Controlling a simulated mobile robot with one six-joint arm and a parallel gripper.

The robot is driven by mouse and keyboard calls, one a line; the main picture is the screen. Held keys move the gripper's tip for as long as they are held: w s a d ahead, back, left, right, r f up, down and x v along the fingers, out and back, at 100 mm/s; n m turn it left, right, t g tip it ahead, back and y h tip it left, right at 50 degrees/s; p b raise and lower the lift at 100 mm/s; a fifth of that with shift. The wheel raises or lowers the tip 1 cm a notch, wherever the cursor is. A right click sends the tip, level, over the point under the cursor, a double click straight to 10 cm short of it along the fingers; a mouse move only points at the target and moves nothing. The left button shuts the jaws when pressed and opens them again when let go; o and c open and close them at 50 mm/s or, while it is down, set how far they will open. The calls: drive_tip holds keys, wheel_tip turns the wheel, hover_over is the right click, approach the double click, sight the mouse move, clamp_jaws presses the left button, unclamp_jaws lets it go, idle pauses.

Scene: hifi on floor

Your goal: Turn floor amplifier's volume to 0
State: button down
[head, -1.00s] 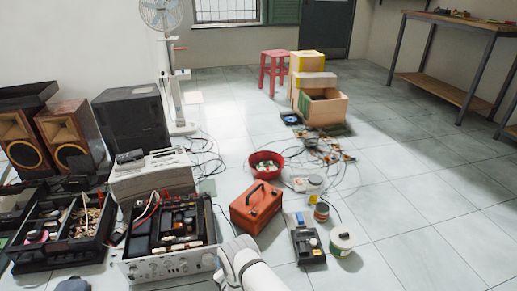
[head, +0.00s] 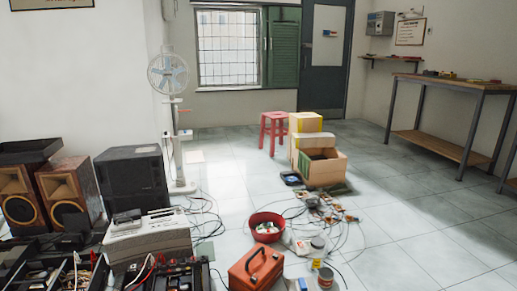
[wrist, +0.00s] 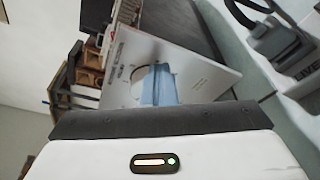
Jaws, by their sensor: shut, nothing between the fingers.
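The floor amplifier (head: 172,276) sits at the bottom edge of the head view; only its open, dark inside shows, and its silver knobbed front is out of frame. In the wrist view, a tilted pale panel (wrist: 205,73) with small dark markings fills the middle and looks like the amplifier's front. A pale round shape on it, perhaps a knob, is partly hidden behind light-blue fingertips. These belong to my gripper (wrist: 158,86), which is shut and empty in front of the panel. I cannot tell whether it touches. The knob's setting cannot be read.
A red toolbox (head: 257,267) stands right of the amplifier, with a red bowl (head: 266,227) behind it. A cream device (head: 148,237) stands behind the amplifier; speakers (head: 66,195) are at left. Cables and small parts lie near the boxes (head: 327,168).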

drive_tip(key=shift+a+r, duration=0.15)
drive_tip(key=shift+r, duration=0.25)
drive_tip(key=shift+s+a+r, duration=0.2)
drive_tip(key=shift+a+r, duration=0.4)
drive_tip(key=shift+r, duration=0.25)
drive_tip(key=shift+r, duration=0.1)
idle(0.3)
drive_tip(key=p+v, duration=0.1)
drive_tip(key=v, duration=0.3)
drive_tip(key=p+v, duration=0.1)
drive_tip(key=v, duration=0.1)
drive_tip(key=shift+s+a+p, duration=0.15)
drive_tip(key=shift+a+p, duration=0.15)
drive_tip(key=shift+a, duration=0.1)
